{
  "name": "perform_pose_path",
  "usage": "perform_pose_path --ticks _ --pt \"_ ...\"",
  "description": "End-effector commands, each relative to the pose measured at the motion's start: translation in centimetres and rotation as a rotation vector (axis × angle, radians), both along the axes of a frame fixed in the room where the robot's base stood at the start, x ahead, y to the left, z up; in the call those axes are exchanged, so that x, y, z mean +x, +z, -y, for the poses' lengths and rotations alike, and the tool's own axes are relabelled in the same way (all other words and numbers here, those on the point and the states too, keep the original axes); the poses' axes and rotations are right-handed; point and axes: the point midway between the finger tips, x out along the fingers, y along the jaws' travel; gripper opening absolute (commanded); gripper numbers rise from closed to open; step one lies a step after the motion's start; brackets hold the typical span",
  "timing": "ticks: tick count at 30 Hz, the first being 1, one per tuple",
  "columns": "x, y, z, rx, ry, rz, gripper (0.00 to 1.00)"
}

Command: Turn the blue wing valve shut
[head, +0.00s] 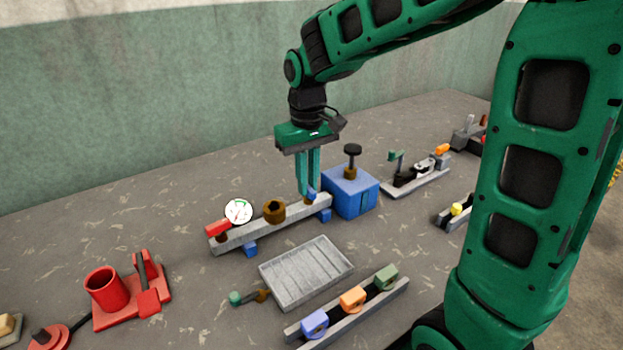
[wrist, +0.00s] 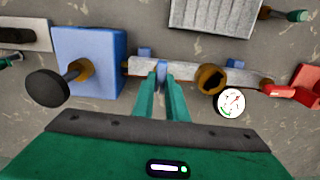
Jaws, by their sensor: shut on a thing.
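The blue wing valve (head: 311,193) is a small blue wing at the right end of a grey pipe bar (head: 262,229). In the wrist view the blue wing (wrist: 162,74) stands between my green fingertips. My gripper (head: 309,190) points down from above and is shut on the wing. The gripper also shows in the wrist view (wrist: 162,82), its two fingers close together. The fingers hide part of the wing and the valve body under it.
Beside the valve stands a blue box (head: 350,194) with a black knob (head: 353,150). The bar also carries a brass fitting (head: 274,211), a gauge (head: 238,211) and a red lever (head: 217,227). A grey ribbed tray (head: 306,272) lies in front.

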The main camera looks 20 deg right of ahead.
Motion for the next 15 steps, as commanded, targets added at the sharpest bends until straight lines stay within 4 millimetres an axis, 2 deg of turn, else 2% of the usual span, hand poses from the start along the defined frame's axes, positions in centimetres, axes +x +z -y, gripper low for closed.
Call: perform_pose_path --ticks 15 --pt "0.25 0.22 -0.08 0.002 0.052 0.009 0.0"
